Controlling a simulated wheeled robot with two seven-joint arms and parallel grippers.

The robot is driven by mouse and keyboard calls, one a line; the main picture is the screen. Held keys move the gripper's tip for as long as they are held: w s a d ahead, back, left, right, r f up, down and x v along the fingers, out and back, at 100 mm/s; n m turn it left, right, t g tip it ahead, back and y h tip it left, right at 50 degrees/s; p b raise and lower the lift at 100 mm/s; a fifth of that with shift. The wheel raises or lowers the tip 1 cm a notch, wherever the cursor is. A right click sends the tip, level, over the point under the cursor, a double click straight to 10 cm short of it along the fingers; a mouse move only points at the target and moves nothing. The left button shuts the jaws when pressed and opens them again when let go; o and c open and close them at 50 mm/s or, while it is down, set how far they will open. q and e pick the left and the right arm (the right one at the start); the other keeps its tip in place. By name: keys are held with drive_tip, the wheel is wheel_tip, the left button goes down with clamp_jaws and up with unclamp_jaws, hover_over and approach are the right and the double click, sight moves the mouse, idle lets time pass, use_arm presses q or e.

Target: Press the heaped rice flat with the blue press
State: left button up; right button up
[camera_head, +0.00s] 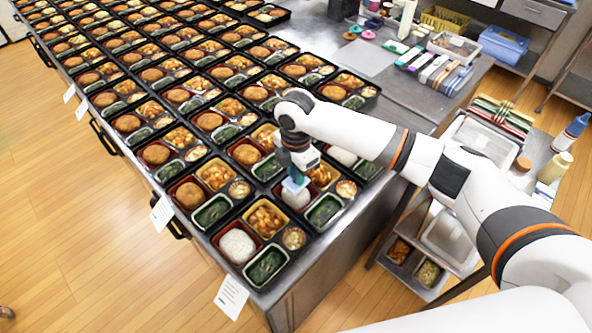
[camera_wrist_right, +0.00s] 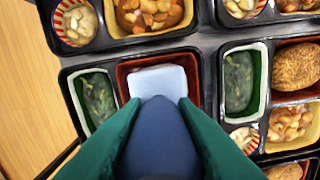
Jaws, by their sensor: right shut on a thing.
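My right gripper (camera_head: 296,176) is shut on the blue press (camera_wrist_right: 160,140), with its green fingers on both sides of the handle. A pale, flat block (camera_wrist_right: 157,80) shows at the press's lower end, over a red compartment (camera_wrist_right: 194,88) of a black bento tray. Heaped white rice (camera_head: 237,245) lies in the red compartment of the front tray. More white rice (camera_head: 342,156) shows in a tray right of the gripper. My left gripper is not in view.
Rows of filled bento trays (camera_head: 150,75) cover the metal table. Green spinach (camera_wrist_right: 95,97) lies beside the red compartment. A cart (camera_head: 440,240) with containers stands at the right, behind my right arm.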

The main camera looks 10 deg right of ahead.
drive_tip(key=shift+f+b, duration=0.55)
drive_tip(key=shift+f, duration=0.8)
drive_tip(key=shift+f+p, duration=0.35)
drive_tip(key=shift+p, duration=0.45)
idle(1.7)
drive_tip(key=shift+s+f+p, duration=0.1)
drive_tip(key=shift+f+p, duration=0.45)
drive_tip(key=shift+p, duration=0.25)
idle(3.3)
